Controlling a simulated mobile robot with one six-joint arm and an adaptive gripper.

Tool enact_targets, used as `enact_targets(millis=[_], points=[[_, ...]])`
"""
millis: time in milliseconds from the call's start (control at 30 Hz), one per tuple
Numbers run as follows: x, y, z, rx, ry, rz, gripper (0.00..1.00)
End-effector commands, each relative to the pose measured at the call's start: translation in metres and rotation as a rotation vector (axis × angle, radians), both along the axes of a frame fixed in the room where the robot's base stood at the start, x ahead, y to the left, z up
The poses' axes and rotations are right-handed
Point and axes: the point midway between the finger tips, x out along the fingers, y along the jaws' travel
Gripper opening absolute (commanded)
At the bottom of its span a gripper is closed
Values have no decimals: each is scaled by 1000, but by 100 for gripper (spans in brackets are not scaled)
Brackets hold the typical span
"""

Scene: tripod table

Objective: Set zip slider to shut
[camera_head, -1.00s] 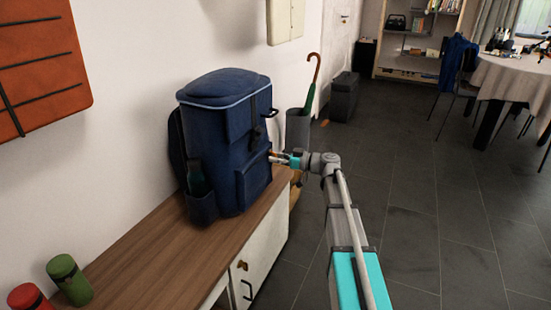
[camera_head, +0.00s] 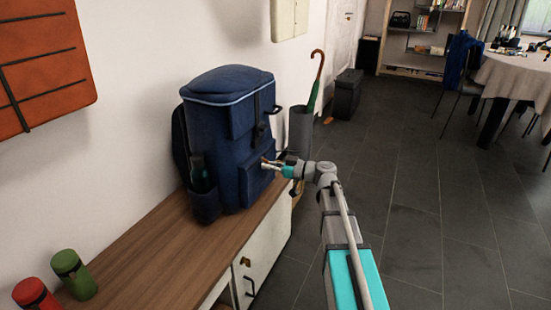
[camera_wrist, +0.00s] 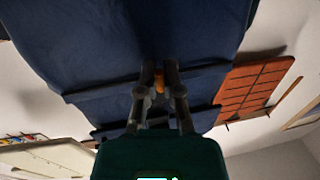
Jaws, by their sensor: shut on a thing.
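The blue backpack (camera_head: 222,135) stands upright on the wooden cabinet top (camera_head: 150,258), against the wall. Its front pocket (camera_head: 255,188) faces right in the head view. My gripper (camera_head: 266,163) is at the upper edge of this pocket. In the wrist view, dark blue cloth (camera_wrist: 110,50) fills the middle, with dark bands crossing it. My gripper's fingers (camera_wrist: 159,92) are closed around a small orange piece, which looks like the zip slider (camera_wrist: 159,80). The fingers partly hide it. The zip line itself is too dark to make out clearly.
An umbrella stand (camera_head: 300,132) with an umbrella is behind the backpack. Open tiled floor (camera_head: 400,195) lies to the right.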

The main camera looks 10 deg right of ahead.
Motion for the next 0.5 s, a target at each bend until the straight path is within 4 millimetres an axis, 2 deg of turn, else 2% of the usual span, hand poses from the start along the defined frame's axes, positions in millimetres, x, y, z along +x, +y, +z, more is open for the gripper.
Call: enact_targets(millis=[33,200,333,500], points=[[-17,10,0,0,0,2,0],[-44,33,0,0,0,2,0],[-56,43,0,0,0,1,0],[-61,47,0,0,0,0,0]])
